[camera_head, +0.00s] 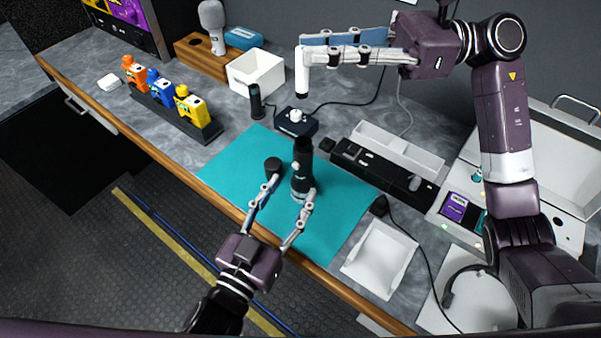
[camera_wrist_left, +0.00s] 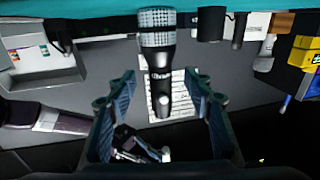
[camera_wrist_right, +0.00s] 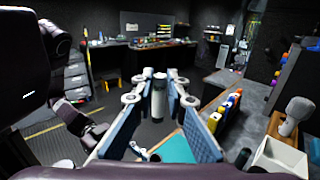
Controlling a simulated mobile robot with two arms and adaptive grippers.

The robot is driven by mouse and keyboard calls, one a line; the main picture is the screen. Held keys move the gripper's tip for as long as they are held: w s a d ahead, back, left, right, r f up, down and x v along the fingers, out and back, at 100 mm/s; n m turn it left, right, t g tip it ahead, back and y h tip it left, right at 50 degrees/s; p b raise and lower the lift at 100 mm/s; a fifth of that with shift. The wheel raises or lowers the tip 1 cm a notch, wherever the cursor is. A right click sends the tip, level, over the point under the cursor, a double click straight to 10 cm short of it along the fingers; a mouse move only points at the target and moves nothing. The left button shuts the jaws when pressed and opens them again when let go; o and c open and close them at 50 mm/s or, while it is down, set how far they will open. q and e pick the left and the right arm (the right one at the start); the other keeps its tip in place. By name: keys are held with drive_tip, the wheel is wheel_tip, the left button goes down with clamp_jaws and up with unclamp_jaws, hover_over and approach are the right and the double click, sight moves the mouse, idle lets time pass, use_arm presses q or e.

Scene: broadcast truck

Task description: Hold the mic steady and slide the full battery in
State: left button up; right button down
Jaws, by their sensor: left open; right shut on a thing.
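A dark handheld microphone (camera_head: 302,168) is on the teal mat (camera_head: 232,172). My left gripper (camera_head: 290,189) is open, its fingers reaching toward the mic's near part, with the right-hand finger close beside it. In the left wrist view the mic (camera_wrist_left: 160,92), with its pale mesh head, shows between the spread fingers (camera_wrist_left: 160,80); whether either finger touches it is unclear. My right gripper (camera_head: 306,54) is raised above the back of the bench, shut on a white cylinder, the battery (camera_head: 302,77), held upright. The battery also shows between the fingers in the right wrist view (camera_wrist_right: 159,96).
A short black cylinder (camera_head: 272,166) sits left of the mic. Behind are a black box with a white knob (camera_head: 295,123), a black upright cylinder (camera_head: 256,101) and a white bin (camera_head: 257,73). A black rail (camera_head: 380,168) and white tray (camera_head: 380,258) lie right.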

sight(299, 179)
use_arm(q)
drive_tip(key=shift+x, duration=3)
drive_tip(key=shift+c, duration=0.4)
clamp_jaws()
use_arm(e)
drive_tip(key=shift+d+f, duration=0.1)
drive_tip(key=shift+f, duration=1.45)
